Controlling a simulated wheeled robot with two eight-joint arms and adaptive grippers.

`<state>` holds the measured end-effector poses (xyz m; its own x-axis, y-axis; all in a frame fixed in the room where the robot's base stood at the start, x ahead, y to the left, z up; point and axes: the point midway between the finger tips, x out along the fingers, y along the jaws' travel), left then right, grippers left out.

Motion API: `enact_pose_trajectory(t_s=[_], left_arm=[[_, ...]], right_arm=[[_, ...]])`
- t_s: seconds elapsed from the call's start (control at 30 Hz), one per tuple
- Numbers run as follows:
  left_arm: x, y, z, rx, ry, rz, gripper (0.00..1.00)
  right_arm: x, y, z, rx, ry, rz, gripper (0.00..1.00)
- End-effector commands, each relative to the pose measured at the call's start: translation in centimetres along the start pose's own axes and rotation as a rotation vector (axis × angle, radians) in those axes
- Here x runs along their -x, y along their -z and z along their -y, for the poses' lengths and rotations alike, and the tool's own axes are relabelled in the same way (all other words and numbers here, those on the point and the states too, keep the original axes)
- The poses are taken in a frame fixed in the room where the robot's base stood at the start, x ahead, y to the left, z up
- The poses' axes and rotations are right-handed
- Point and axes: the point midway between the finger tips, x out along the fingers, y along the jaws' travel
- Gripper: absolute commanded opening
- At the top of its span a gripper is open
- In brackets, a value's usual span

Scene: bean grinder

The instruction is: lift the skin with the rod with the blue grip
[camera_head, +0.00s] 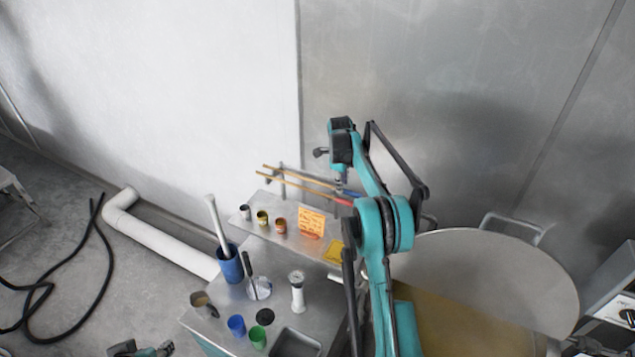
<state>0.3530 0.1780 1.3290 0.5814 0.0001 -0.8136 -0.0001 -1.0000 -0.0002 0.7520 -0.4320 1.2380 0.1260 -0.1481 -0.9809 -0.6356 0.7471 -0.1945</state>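Two thin wooden rods rest on a small stand at the back of the metal bench. The rod with the blue grip (352,193) is the farther one; the nearer rod has a red grip (343,201). My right gripper (341,180) hangs over the grip ends, partly hidden by my arm. I cannot tell whether it touches the blue grip or how its fingers stand. Part of my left gripper (140,349) shows at the bottom left edge, its fingers unclear. I cannot clearly make out the skin; a wide pale round surface (500,270) lies right of my arm.
The bench holds an orange card (312,223), a yellow square (334,252), several small cups, a blue container (230,265) with a pale stick in it, and a white grinder-like piece (297,292). A white pipe (160,240) and black hose lie on the floor at left.

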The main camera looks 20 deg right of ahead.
Motion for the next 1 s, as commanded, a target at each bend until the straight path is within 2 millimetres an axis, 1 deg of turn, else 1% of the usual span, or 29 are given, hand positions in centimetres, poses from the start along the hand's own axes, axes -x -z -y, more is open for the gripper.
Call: enact_pose_trajectory(t_s=[0.03,0.1,0.2,0.43,0.47,0.5,0.53,0.57,0.87,1.0], left_arm=[[0.3,0.3,0.0,0.000,0.000,0.000,0.40],[0.4,0.3,0.0,0.000,0.000,0.000,0.40],[0.5,0.3,0.0,0.000,0.000,0.000,0.40],[0.4,0.3,0.0,0.000,0.000,0.000,0.40],[0.4,0.3,0.0,0.000,0.000,0.000,0.40],[0.4,0.3,0.0,0.000,0.000,0.000,0.40],[0.4,0.3,0.0,0.000,0.000,0.000,0.40],[0.4,0.3,0.0,0.000,0.000,0.000,0.40],[0.4,0.3,0.0,0.000,0.000,0.000,0.40],[0.3,0.3,0.0,0.000,0.000,0.000,0.40]], right_arm=[[-0.7,0.0,0.1,0.000,0.000,0.000,0.28],[-1.6,0.0,0.0,0.000,0.000,0.000,0.28],[-2.4,0.0,0.0,0.001,0.000,0.000,0.28],[-2.6,0.0,0.0,0.001,0.000,0.000,0.28],[-2.6,0.0,0.0,0.001,0.000,0.000,0.23],[-2.6,0.0,0.0,0.001,0.000,0.000,0.12],[-2.6,0.0,0.0,0.001,0.000,0.000,0.04],[-2.6,0.0,0.0,0.001,0.000,0.000,0.00],[-2.6,0.0,0.0,0.002,0.000,0.000,0.00],[-2.2,0.0,0.1,0.002,0.000,0.000,0.00]])
